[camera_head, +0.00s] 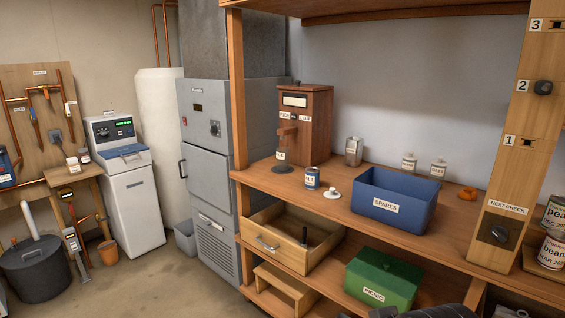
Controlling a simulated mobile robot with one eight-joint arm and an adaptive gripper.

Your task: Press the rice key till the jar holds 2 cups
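The wooden dispenser box (312,112) stands at the back left of the workbench. Its front carries a pale window near the top, a "RICE" label (285,115) and what looks like a "STOP" label (305,118); the keys themselves are too small to make out. My gripper is not seen; only a dark shape, likely part of my arm, shows at the bottom edge.
On the bench (345,205) stand a blue labelled can (312,178), a small white lidded item (332,194), a metal tin (354,151), a blue "SPARES" bin (395,203) and two white jars. An open drawer (290,257) juts out below. A wooden post (515,150) rises at right.

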